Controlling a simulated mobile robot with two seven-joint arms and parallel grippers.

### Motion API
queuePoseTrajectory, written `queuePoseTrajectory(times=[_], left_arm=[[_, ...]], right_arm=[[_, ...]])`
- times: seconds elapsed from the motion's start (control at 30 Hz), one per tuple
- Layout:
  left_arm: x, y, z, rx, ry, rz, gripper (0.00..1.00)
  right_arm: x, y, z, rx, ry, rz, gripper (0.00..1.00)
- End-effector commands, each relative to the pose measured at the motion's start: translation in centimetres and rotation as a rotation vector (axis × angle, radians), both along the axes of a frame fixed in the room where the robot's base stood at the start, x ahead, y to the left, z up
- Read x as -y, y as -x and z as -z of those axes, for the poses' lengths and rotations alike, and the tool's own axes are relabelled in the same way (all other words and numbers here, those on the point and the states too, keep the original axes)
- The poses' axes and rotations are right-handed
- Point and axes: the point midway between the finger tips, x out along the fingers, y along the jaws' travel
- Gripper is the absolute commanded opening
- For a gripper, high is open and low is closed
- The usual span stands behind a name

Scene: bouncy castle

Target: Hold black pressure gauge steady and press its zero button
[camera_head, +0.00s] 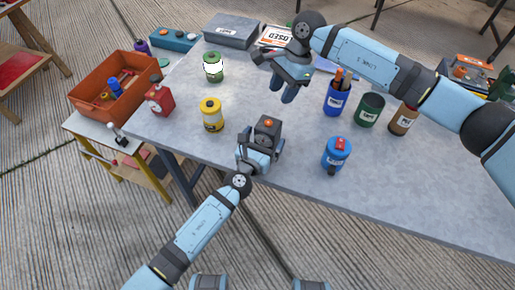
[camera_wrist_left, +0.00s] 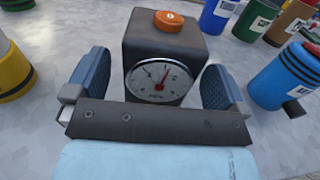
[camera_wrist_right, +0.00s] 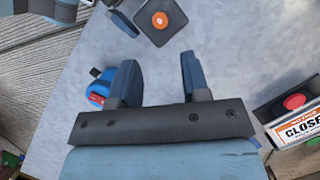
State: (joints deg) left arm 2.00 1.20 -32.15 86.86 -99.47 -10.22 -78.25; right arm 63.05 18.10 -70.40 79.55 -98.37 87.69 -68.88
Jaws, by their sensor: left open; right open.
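The black pressure gauge (camera_head: 268,130) stands upright on the grey table near its front edge. It has an orange zero button (camera_wrist_left: 169,21) on top and a white dial (camera_wrist_left: 158,80) on the side facing my left wrist camera. My left gripper (camera_wrist_left: 155,85) is open with its blue fingers on either side of the gauge; contact is not clear. It is at the gauge in the head view (camera_head: 260,148). My right gripper (camera_head: 289,92) is open and empty above the table, up and to the right of the gauge. The right wrist view shows the button (camera_wrist_right: 160,20) beyond its fingertips.
A yellow canister (camera_head: 212,116) and a blue canister (camera_head: 336,155) stand on either side of the gauge. A blue cup of tools (camera_head: 337,98), a green cup (camera_head: 369,109) and a brown canister (camera_head: 403,120) stand at right. A red object (camera_head: 159,97) stands at left.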

Motion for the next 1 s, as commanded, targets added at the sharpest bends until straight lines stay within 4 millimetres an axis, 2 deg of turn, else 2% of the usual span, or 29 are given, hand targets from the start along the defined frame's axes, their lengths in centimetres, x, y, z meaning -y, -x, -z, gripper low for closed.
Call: queuePoseTrajectory(times=[0.37,0.47,0.67,0.87,1.0], left_arm=[[0.25,-0.64,-0.01,0.000,0.000,0.000,1.00],[0.25,-0.63,-0.01,0.000,0.000,0.000,0.82],[0.23,-0.63,-0.01,0.000,0.000,0.000,0.36],[0.23,-0.62,-0.01,0.000,0.000,0.000,0.34],[0.23,-0.62,-0.01,0.000,0.000,0.000,0.34]], right_arm=[[-0.01,0.01,0.00,0.000,0.000,0.000,0.43],[-0.01,0.01,0.00,0.000,0.000,0.000,0.43],[-0.01,0.01,0.00,0.000,0.000,0.000,0.43],[-0.01,0.01,0.00,0.000,0.000,0.000,0.00],[-0.01,0.01,0.00,0.000,0.000,0.000,0.00]])
